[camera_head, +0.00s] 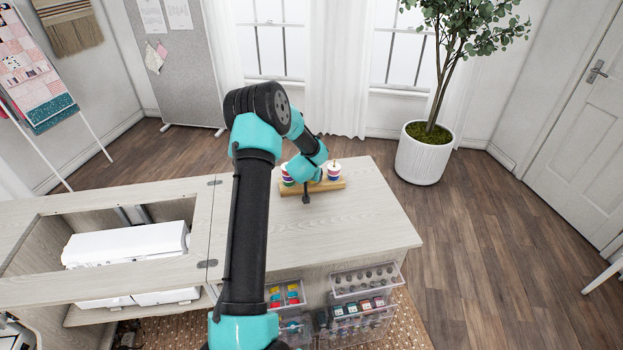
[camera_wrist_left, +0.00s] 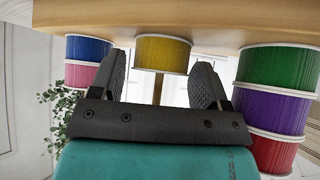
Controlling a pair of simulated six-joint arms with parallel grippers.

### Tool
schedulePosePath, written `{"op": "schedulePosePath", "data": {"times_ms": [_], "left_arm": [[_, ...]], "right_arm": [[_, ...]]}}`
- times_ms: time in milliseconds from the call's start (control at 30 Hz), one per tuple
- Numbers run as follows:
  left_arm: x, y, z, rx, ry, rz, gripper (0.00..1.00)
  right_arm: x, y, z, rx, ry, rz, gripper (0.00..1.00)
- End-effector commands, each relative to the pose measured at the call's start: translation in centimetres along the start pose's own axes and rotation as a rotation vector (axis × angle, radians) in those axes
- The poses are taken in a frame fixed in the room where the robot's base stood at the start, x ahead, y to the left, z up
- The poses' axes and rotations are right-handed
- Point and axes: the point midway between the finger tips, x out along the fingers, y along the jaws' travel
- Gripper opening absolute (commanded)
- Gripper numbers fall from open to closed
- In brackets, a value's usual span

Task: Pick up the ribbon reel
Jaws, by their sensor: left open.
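The ribbon reels stand on pegs of a wooden board (camera_head: 325,186) on the cabinet top. The wrist view is upside down, with the board (camera_wrist_left: 200,22) at its top. A yellow reel (camera_wrist_left: 162,53) sits alone on the middle peg. Blue (camera_wrist_left: 88,48) and pink (camera_wrist_left: 80,75) reels are stacked on one side, and green (camera_wrist_left: 280,70), purple (camera_wrist_left: 268,110) and red (camera_wrist_left: 272,152) on the other. My left gripper (camera_wrist_left: 163,80) is open, its fingers on either side of the yellow reel in the picture; contact cannot be told. My wrist hides the middle reel in the head view. My right gripper is out of view.
A white sewing machine (camera_head: 125,245) lies in the cabinet opening on the left. Clear drawers (camera_head: 365,280) stick out at the cabinet front. The cabinet top (camera_head: 375,225) right of the board is bare. A potted tree (camera_head: 424,155) stands behind.

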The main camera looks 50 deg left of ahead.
Motion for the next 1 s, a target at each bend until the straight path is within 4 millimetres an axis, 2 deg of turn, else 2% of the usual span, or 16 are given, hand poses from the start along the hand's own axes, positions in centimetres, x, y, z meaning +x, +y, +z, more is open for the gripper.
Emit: {"op": "schedulePosePath", "data": {"times_ms": [500, 867, 1000], "left_arm": [[0.27, -0.02, -0.02, 0.000, 0.000, 0.000, 0.69], [0.26, -0.02, -0.02, 0.000, 0.000, 0.000, 0.36], [0.26, -0.03, -0.02, 0.000, 0.000, 0.000, 0.33]], "right_arm": [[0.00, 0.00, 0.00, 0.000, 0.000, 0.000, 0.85], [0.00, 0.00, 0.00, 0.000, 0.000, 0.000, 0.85], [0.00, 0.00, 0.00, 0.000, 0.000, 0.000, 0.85]]}}
